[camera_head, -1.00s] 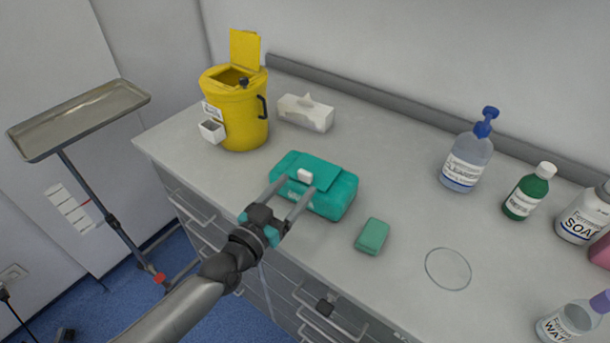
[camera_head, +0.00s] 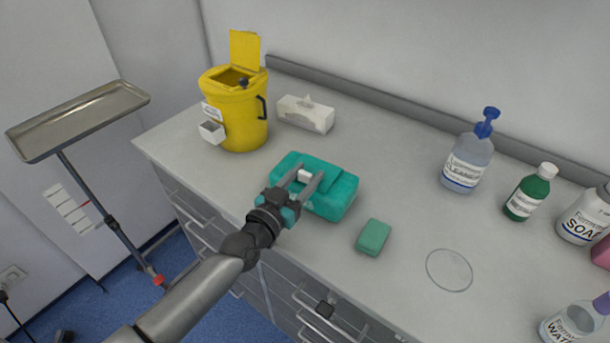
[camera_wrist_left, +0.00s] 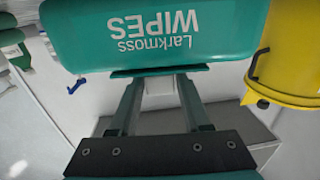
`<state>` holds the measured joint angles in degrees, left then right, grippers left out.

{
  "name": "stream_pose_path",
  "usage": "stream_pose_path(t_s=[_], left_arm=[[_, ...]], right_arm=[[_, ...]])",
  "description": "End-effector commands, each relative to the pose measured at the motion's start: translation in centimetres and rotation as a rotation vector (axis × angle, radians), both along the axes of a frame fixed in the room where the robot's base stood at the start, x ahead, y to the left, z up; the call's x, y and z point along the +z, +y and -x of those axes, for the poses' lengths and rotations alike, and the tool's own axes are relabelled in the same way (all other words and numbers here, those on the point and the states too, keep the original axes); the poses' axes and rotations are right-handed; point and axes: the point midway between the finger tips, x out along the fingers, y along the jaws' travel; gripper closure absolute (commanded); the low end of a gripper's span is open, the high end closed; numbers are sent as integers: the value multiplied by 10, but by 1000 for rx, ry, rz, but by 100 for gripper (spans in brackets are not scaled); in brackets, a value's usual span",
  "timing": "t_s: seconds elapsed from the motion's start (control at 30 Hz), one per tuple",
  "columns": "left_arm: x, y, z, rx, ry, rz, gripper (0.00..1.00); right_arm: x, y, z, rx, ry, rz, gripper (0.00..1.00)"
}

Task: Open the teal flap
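The teal wipes pack (camera_head: 338,205) lies on the counter, and its printed face (camera_wrist_left: 150,35) fills the top of the left wrist view. Its teal flap (camera_head: 322,170) is on top of the pack; it shows as a thin dark strip (camera_wrist_left: 160,72) in the left wrist view. I cannot tell whether the flap is raised. The flap's white tab (camera_head: 304,176) is between the fingers of my left gripper (camera_head: 306,180). My right gripper is not in view.
A green bar (camera_head: 373,237) lies right of the pack. A yellow bin (camera_head: 236,115) with its lid up and a white tissue box (camera_head: 305,113) stand behind. Several bottles stand at the right, including a clear pump bottle (camera_head: 467,160). A ring (camera_head: 449,270) lies on clear counter.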

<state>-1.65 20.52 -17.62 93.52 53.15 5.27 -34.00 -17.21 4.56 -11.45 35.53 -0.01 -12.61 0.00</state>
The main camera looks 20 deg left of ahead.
Motion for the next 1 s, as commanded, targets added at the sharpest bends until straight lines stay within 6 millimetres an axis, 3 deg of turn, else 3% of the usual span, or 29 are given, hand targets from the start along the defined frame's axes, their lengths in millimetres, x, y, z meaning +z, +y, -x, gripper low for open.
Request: stream_pose_path(t_s=[0.07,0.4,1.0], left_arm=[[0,0,0,0,0,0,63],[0,0,0,0,0,0,100],[0,0,0,0,1,-1,100]], right_arm=[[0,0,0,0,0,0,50],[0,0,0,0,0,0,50],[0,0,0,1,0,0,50]])
